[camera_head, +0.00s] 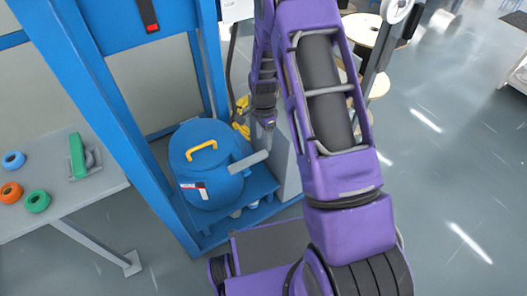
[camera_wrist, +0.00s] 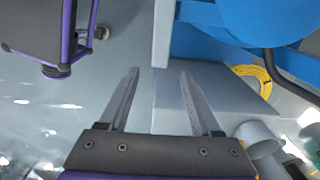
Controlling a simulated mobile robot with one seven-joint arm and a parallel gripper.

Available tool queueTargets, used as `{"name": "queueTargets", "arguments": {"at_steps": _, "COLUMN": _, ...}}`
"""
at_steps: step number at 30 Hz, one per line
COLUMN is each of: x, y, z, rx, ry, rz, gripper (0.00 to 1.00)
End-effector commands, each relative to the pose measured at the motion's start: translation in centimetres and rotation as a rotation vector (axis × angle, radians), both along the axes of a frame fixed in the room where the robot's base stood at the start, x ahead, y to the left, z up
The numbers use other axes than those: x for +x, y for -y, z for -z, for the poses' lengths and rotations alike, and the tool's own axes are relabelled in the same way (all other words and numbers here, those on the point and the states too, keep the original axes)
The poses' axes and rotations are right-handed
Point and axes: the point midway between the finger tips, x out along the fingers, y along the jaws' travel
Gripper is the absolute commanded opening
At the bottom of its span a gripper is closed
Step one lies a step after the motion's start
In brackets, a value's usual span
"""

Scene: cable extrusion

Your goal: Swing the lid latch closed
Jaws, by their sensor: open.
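A blue drum (camera_head: 205,180) with a blue lid (camera_head: 197,150) stands in the blue frame. The lid has a yellow handle. A light grey latch bar (camera_head: 248,162) sticks out from the drum's right side, toward my arm. My gripper (camera_head: 268,126) is above and beside the bar's outer end. In the wrist view, the gripper (camera_wrist: 158,72) is open and empty. Whether the bar touches a finger, I cannot tell. The drum (camera_wrist: 275,18) fills the upper right there.
A grey box (camera_wrist: 215,98) stands beside the drum, below the gripper. A yellow cable coil (camera_head: 242,105) lies behind. A blue upright (camera_head: 105,110) is to the left, with a grey table (camera_head: 60,205) beyond it. Open floor (camera_head: 455,170) lies to the right.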

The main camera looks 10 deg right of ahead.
Motion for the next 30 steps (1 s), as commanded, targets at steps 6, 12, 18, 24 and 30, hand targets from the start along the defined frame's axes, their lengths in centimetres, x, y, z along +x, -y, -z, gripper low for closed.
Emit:
{"name": "queueTargets", "arguments": {"at_steps": 6, "x": -0.1, "y": 0.0, "z": 4.3, "rx": 0.0, "ry": -0.002, "rz": 0.0, "gripper": 0.65}}
{"name": "queueTargets", "arguments": {"at_steps": 12, "x": 0.0, "y": 0.0, "z": 6.2, "rx": 0.0, "ry": -0.001, "rz": -0.001, "gripper": 0.65}}
{"name": "queueTargets", "arguments": {"at_steps": 18, "x": 0.0, "y": 0.0, "z": 6.6, "rx": 0.0, "ry": 0.001, "rz": -0.001, "gripper": 0.65}}
{"name": "queueTargets", "arguments": {"at_steps": 24, "x": 0.0, "y": 0.0, "z": 6.6, "rx": 0.0, "ry": 0.001, "rz": -0.001, "gripper": 0.56}}
{"name": "queueTargets", "arguments": {"at_steps": 30, "x": 0.0, "y": 0.0, "z": 6.5, "rx": 0.0, "ry": 0.0, "rz": -0.001, "gripper": 0.2}}
